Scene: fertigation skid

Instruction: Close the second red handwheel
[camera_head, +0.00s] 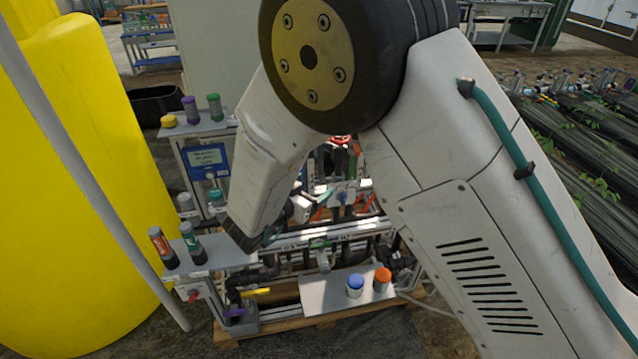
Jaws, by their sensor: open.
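A red handwheel (340,139) shows only in part, just behind my arm's elbow at the upper middle of the skid. I cannot tell whether it is the first or the second one. Any other red handwheel is hidden behind my arm. My forearm reaches down and left in front of the skid. My gripper's fingers cannot be made out; my forearm and the crowded pipework hide that area.
A yellow tank (85,170) and a grey slanted pole (90,180) stand at left. Bottles stand on a grey shelf (215,255). A lower plate (325,295) carries a blue-capped jar (355,286) and an orange-capped jar (382,280). Plant rows (585,140) lie at right.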

